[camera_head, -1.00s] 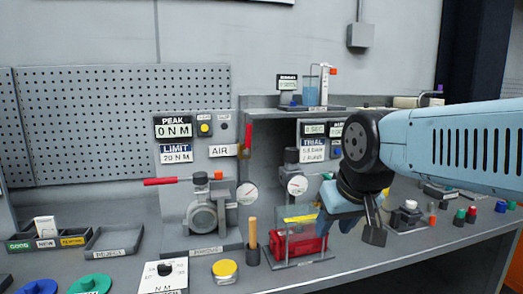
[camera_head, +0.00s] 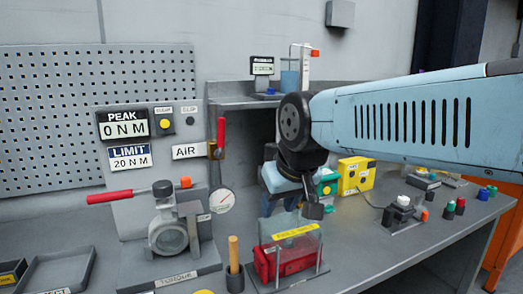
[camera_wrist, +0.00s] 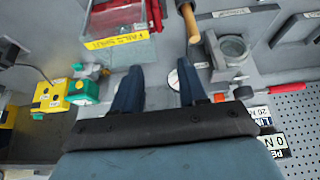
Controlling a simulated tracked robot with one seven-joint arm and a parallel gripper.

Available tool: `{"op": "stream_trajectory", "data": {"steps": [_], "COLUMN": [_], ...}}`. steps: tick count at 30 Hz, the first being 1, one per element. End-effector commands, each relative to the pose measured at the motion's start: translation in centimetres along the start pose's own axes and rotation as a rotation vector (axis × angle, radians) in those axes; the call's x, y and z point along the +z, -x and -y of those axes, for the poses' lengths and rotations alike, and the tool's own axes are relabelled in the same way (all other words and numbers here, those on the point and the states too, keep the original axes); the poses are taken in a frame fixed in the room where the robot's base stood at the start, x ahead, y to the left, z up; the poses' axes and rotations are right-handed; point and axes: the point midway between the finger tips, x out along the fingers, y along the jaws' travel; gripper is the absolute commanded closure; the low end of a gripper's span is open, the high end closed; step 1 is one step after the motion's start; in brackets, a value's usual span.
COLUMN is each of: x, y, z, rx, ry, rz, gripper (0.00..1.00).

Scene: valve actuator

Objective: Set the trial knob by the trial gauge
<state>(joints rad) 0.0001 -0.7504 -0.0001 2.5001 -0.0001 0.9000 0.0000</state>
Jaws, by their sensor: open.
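My gripper (camera_head: 291,207) is open and empty, reaching down over the bench behind a clear box. In the wrist view its two dark blue fingers (camera_wrist: 161,68) stand apart, with grey surface between them. The trial panel, its knob and the trial gauge cannot be made out now; my arm covers that part of the head view. A round white gauge (camera_head: 222,200) hangs beside the torque stand (camera_head: 173,235). In the wrist view a pale gauge face (camera_wrist: 173,79) is partly hidden by one finger; I cannot tell for sure which gauge it is.
The clear box (camera_head: 296,233) with a red part and yellow label stands just in front of my gripper. A wooden-handled tool (camera_head: 234,252) stands left of it. A green part (camera_head: 326,183) and a yellow box (camera_head: 356,176) are to the right.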

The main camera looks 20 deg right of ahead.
Motion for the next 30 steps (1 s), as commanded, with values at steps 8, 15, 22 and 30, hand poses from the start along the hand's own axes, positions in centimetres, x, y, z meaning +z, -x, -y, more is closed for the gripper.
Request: {"op": "stream_trajectory", "data": {"steps": [8, 15, 22, 30], "x": [-2.2, -9.7, -17.4, -25.8], "y": [0.7, 2.1, 2.4, 0.9], "z": [-0.3, -1.3, -3.3, -6.8], "rx": [0.011, 0.029, 0.014, -0.047], "ry": [0.045, 0.211, 0.389, 0.588], "rz": [0.026, 0.122, 0.225, 0.337], "gripper": [0.33, 0.12, 0.12, 0.12]}}
